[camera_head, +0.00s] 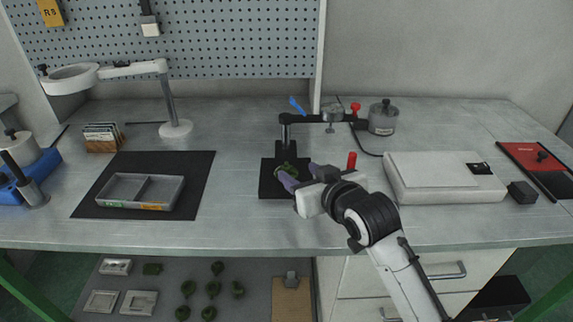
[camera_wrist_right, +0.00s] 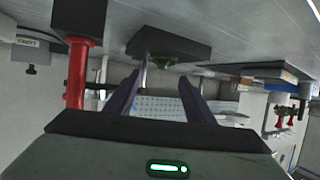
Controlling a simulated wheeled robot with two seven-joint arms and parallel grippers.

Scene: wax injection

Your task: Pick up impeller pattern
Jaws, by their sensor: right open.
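A dark green impeller pattern (camera_head: 286,168) sits on a black base (camera_head: 266,186) near the middle of the bench, partly hidden by my right gripper. My right gripper (camera_head: 303,176) reaches in from the lower right, with its purple-grey fingers apart close to the pattern. In the right wrist view, which looks upside down, the pattern (camera_wrist_right: 168,62) shows bright green against a black block (camera_wrist_right: 172,42). It lies ahead of the open fingers (camera_wrist_right: 160,85), with nothing between them. I cannot tell whether a finger touches it. My left gripper is not in view.
A black post with an arm (camera_head: 308,118) rises behind the pattern. A red handle (camera_head: 351,161) stands beside my right wrist. A pale box (camera_head: 445,186) lies to the right, and a divided tray (camera_head: 118,192) on a dark mat to the left. More green parts (camera_head: 213,289) lie below.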

